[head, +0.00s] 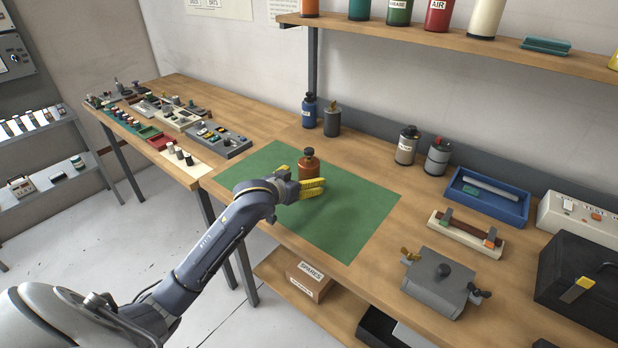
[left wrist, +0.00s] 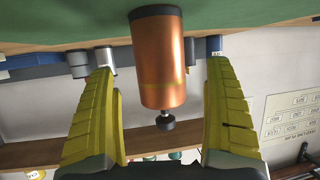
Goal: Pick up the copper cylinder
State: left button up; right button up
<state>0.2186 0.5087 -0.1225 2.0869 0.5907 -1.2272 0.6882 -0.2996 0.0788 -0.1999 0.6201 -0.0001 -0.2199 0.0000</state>
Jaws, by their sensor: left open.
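In the left wrist view, which is upside down, the copper cylinder (left wrist: 159,62) shows between the two yellow fingers. My left gripper (head: 312,188) is at the near side of the cylinder in the head view, its yellow fingers low over the mat. In the left wrist view the left gripper (left wrist: 162,100) is open, with a gap on each side of the cylinder. In the head view the fingers hide the cylinder's lower part. My right gripper is not in view.
A blue bottle (head: 309,111) and a dark canister (head: 332,121) stand behind the mat. Two more canisters, a blue tray (head: 487,197) and a grey box (head: 438,283) are to the right. Small parts and panels fill the left bench. The mat's right part is clear.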

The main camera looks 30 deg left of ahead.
pick_arm(q)
jog(key=shift+x, duration=2.45)
jog(key=shift+r, duration=0.1)
jog(key=shift+r, duration=0.1)
jog(key=c, duration=1.6)
jog(key=shift+c, duration=0.2)
jog(key=shift+r, duration=0.1)
notch_tip(320, 180, up, 20)
